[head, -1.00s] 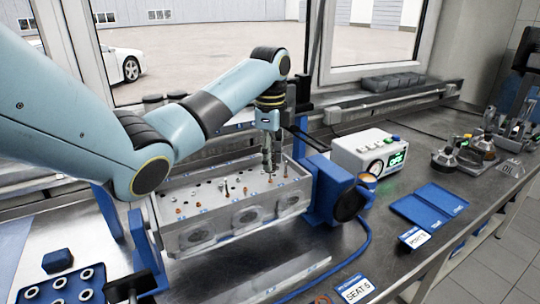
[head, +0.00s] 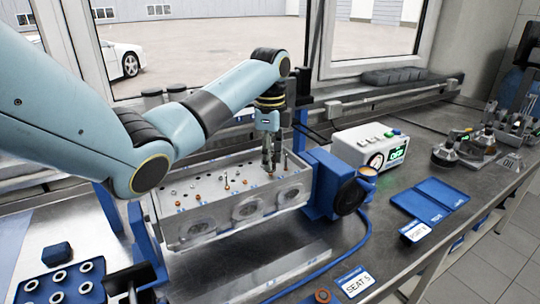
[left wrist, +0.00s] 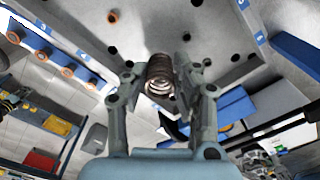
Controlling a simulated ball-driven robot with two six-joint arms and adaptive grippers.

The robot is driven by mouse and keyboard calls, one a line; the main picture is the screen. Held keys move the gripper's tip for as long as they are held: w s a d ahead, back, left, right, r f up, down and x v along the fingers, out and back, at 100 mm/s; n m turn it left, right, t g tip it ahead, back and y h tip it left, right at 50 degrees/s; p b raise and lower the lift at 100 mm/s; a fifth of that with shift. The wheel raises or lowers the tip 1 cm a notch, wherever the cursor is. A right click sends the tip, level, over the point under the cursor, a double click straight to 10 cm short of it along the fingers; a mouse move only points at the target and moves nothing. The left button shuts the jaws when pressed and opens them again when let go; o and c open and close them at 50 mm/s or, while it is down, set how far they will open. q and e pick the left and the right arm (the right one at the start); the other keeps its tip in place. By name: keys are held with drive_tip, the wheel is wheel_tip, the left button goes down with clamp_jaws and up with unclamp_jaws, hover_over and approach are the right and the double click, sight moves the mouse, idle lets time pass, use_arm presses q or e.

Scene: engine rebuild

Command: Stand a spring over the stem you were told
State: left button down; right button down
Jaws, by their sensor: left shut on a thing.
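My left gripper (head: 271,165) is just over the right part of the cylinder head (head: 187,237), pointing down. It is shut on a coil spring (left wrist: 159,78), which shows between its fingers in the left wrist view. A thin upright stem (head: 226,181) stands on the top face, left of the gripper. Another upright piece (head: 285,160) stands just right of the fingers. I cannot tell whether the spring is around a stem, as the fingers hide it in the head view.
A blue fixture (head: 328,185) holds the head's right end. A gauge box (head: 372,150) and blue trays (head: 437,198) lie to the right. A "SEAT 5" card (head: 355,281) is in front. A blue holed tray (head: 62,283) is at lower left.

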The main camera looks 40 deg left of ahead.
use_arm(q)
drive_tip(key=shift+f, duration=0.5)
drive_tip(key=c, duration=1)
unclamp_jaws()
drive_tip(key=shift+o, duration=0.2)
drive_tip(key=shift+r, duration=0.1)
wheel_tip(320, 180, up, 7)
drive_tip(key=shift+r, duration=0.15)
drive_tip(key=shift+s, duration=0.1)
